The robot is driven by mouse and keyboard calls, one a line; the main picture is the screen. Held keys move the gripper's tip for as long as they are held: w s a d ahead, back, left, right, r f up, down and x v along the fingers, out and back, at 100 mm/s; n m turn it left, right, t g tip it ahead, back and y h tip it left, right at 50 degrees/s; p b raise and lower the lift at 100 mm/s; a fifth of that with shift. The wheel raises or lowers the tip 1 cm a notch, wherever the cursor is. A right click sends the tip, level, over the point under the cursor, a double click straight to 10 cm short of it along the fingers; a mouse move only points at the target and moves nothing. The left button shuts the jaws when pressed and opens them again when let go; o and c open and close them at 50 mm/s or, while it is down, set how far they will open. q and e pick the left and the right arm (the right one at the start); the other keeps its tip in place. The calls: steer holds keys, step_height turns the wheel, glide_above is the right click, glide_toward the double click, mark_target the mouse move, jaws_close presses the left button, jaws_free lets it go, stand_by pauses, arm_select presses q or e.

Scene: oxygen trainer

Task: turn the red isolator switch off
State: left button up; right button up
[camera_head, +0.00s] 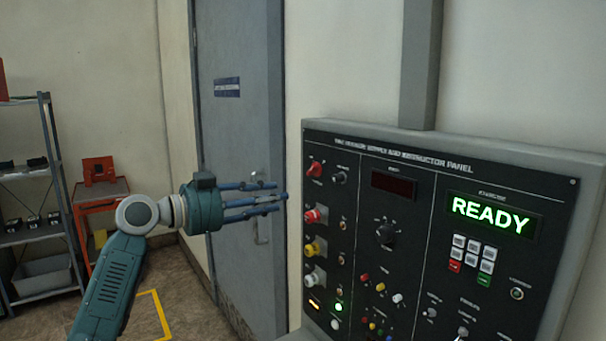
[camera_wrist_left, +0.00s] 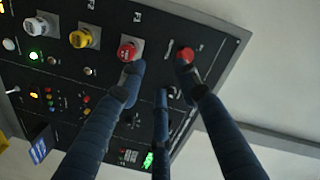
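Two red controls show at the left edge of the black panel. The upper red knob (camera_head: 315,169) also shows in the left wrist view (camera_wrist_left: 186,54). The lower red knob (camera_head: 313,215) sits on a pale square plate and also shows in the left wrist view (camera_wrist_left: 127,51). My right gripper is out of view.
The instructor panel (camera_head: 375,230) carries a yellow knob (camera_head: 315,249), a white knob (camera_head: 315,277), a black dial (camera_head: 386,233) and a green READY display (camera_head: 490,215). A grey door (camera_head: 238,130) stands behind my gripper. A shelf (camera_head: 40,170) stands far left.

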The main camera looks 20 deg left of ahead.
arm_select(q)
glide_toward(311, 171)
steer(key=v, duration=0.3)
steer(key=shift+m+h, duration=0.3)
steer(key=shift+m, duration=0.1)
steer(key=p+x, duration=0.4)
steer(key=x, duration=0.6)
steer(key=shift+a+f+p, duration=0.1)
steer(key=shift+p, duration=0.25)
steer(key=shift+w+d+f, duration=0.15)
steer(key=shift+w+d, duration=0.15)
steer(key=shift+w, duration=0.25)
jaws_close()
